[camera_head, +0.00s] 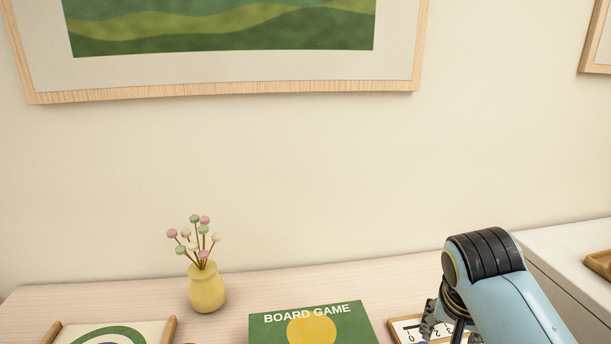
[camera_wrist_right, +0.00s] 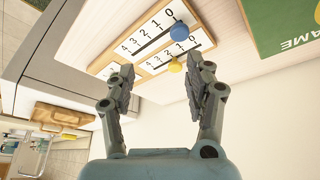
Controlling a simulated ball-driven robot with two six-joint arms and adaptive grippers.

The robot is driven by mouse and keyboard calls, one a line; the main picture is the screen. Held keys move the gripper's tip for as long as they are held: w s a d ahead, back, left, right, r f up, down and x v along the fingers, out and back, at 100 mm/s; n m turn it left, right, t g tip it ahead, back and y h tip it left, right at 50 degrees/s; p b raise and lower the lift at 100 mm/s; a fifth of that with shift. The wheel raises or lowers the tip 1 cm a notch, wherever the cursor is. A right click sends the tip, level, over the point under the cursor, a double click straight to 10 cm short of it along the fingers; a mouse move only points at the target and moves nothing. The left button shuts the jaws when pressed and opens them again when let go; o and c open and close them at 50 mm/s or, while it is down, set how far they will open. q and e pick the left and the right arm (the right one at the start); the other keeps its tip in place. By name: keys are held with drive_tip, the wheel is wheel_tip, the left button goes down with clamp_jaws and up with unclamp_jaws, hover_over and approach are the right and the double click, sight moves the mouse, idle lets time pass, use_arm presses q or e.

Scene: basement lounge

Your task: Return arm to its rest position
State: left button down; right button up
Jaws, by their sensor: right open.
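My right arm (camera_head: 505,290) comes in from the lower right in the head view, light blue with a black ribbed joint. Its gripper (camera_head: 450,325) is partly cut off by the bottom edge, over the right part of the wooden surface. In the right wrist view the right gripper (camera_wrist_right: 160,85) is open, with nothing between its fingers. Beyond the fingertips lies a numbered scoreboard (camera_wrist_right: 143,35) with a blue knob (camera_wrist_right: 180,30) and a yellow knob (camera_wrist_right: 175,66). The scoreboard also shows in the head view (camera_head: 405,328), partly behind the gripper. My left gripper is out of view.
A green board game box (camera_head: 355,325) lies left of the right gripper. A yellow vase (camera_head: 206,290) with flowers stands farther left, behind a wooden-edged board (camera_head: 55,332). A white cabinet (camera_head: 560,245) with a wooden tray (camera_head: 600,262) is at the right.

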drive_tip(key=s+r+n+y, duration=0.1)
drive_tip(key=s+r+n, duration=0.25)
drive_tip(key=s, duration=0.75)
drive_tip(key=s+r+n+y, duration=0.15)
drive_tip(key=s+n, duration=0.35)
drive_tip(key=s, duration=0.6)
drive_tip(key=s+d+f+g+b, duration=0.2)
drive_tip(key=f+b, duration=0.7)
drive_tip(key=f, duration=2.5)
drive_tip(key=s+d+f+b, duration=0.1)
drive_tip(key=s+f+b, duration=0.3)
drive_tip(key=s+f, duration=0.5)
drive_tip(key=s+d+f+m+b, duration=0.1)
drive_tip(key=s+f+b, duration=0.2)
drive_tip(key=s+f, duration=0.6)
wheel_tip(320, 180, down, 6)
drive_tip(key=shift+d+f+b, duration=0.1)
drive_tip(key=shift+d+b, duration=0.1)
drive_tip(key=shift+b, duration=0.2)
drive_tip(key=shift+s+g+h, duration=0.1)
drive_tip(key=shift+g+h, duration=0.15)
drive_tip(key=shift+g, duration=0.05)
